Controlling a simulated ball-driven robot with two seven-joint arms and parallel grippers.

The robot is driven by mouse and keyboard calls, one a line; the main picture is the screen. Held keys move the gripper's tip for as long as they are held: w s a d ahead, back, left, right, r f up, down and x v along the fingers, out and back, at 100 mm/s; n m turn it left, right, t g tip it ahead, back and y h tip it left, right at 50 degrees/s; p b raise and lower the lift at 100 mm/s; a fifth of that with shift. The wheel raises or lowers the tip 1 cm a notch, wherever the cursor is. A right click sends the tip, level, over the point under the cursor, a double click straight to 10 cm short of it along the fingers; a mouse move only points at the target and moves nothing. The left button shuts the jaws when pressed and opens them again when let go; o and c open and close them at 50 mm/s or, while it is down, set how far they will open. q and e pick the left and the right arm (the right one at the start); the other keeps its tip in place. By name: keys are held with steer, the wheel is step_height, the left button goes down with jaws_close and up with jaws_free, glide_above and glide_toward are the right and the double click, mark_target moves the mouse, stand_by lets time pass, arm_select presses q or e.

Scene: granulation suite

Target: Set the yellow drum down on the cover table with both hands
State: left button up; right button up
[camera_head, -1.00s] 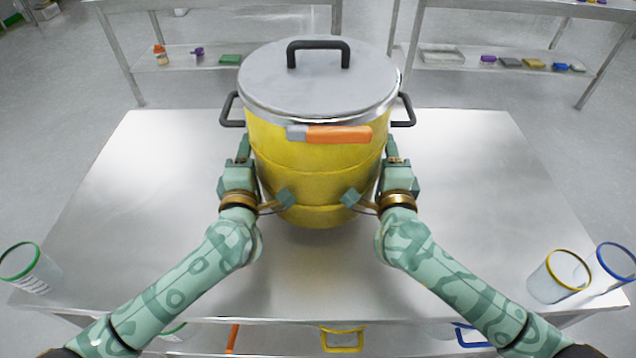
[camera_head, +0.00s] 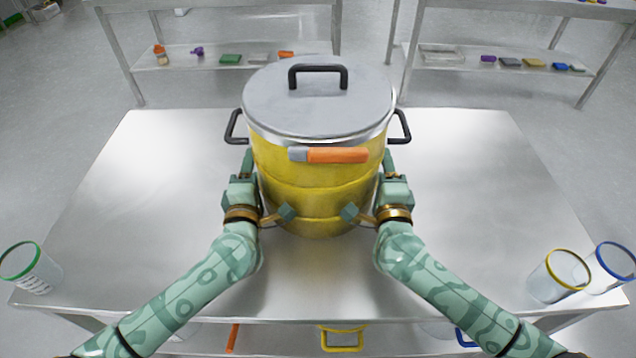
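The yellow drum (camera_head: 315,188) has a grey lid (camera_head: 318,108) with a black top handle, black side handles and an orange-handled latch on its front. It is upright over the middle of the steel cover table (camera_head: 130,220). My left gripper (camera_head: 270,205) is at its lower left side and my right gripper (camera_head: 367,205) at its lower right side. A finger of each shows against the drum's front; the other fingers are hidden, and both appear closed around its sides. Whether the drum's base touches the table cannot be told.
A green-rimmed beaker (camera_head: 30,270) stands at the table's front left. A yellow-rimmed beaker (camera_head: 556,280) and a blue-rimmed beaker (camera_head: 612,268) stand at the front right. The table is bare on both sides of the drum. Shelved benches (camera_head: 220,58) stand behind.

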arm_select(q)
steer(key=o, duration=0.5)
steer(key=a, duration=0.2)
steer(key=shift+a+r, duration=0.2)
steer(key=shift+a, duration=0.15)
arm_select(e)
steer(key=d, duration=0.2)
steer(key=shift+d+r, duration=0.1)
steer(key=shift+d, duration=0.25)
arm_select(q)
steer(key=shift+a, duration=0.25)
arm_select(e)
steer(key=shift+d, duration=0.25)
arm_select(q)
steer(key=shift+f, duration=0.1)
arm_select(e)
steer(key=o, duration=0.5)
arm_select(q)
steer(key=s, duration=1.1)
steer(key=shift+s+f, duration=0.1)
steer(key=shift+s, duration=0.35)
arm_select(e)
steer(key=shift+s, duration=0.25)
steer(key=s, duration=1.1)
steer(key=shift+s, duration=0.3)
